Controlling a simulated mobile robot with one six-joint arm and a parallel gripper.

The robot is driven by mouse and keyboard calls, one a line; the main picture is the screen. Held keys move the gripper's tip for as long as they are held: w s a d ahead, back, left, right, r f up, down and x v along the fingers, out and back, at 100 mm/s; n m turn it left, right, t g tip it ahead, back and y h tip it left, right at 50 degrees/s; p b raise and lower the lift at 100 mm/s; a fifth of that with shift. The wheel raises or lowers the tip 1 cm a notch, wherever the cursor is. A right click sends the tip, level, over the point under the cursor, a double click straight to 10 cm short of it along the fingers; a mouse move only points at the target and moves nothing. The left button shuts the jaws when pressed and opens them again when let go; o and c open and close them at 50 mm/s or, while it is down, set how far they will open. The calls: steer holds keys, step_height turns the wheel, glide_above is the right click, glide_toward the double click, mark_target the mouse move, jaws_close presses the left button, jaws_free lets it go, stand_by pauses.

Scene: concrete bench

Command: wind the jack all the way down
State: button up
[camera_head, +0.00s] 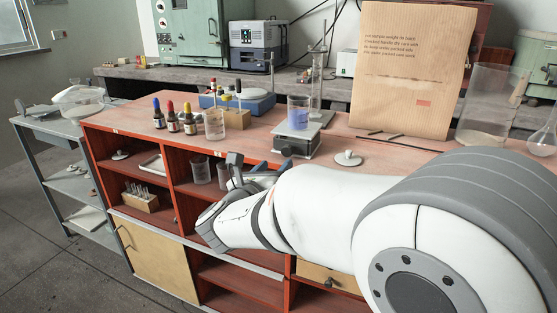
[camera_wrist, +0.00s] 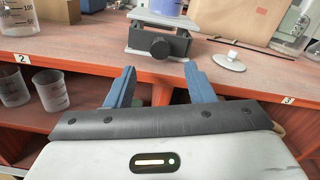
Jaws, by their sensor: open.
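The jack (camera_head: 297,139) is a small dark lab jack with a pale top plate, standing near the front edge of the red-brown bench. A beaker of blue liquid (camera_head: 298,114) stands on its top plate. In the wrist view the jack (camera_wrist: 150,44) shows its dark round knob (camera_wrist: 160,48) facing me, with a gap visible between the plate and the base. My gripper (camera_wrist: 160,82) is open and empty, with its two blue-grey fingers below and in front of the knob, apart from it. In the head view my gripper (camera_head: 240,170) is partly hidden by my arm.
A white stoppered disc (camera_head: 347,158) sits right of the jack. A cardboard sheet (camera_head: 410,70) stands behind, right. Dropper bottles (camera_head: 173,122) and a glass beaker (camera_head: 214,124) stand left. Plastic beakers (camera_wrist: 30,87) are on the shelf below the bench edge.

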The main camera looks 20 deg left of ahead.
mark_target(286, 153)
steer(key=shift+s, duration=0.25)
steer(key=w+m, duration=0.1)
steer(key=w, duration=0.1)
steer(key=w+m, duration=0.2)
steer(key=w, duration=0.1)
steer(key=w+m+b, duration=0.1)
steer(key=w, duration=0.1)
steer(key=shift+w+d+r, duration=0.1)
steer(key=shift+w+d, duration=0.05)
steer(key=shift+d, duration=0.15)
stand_by(0.3)
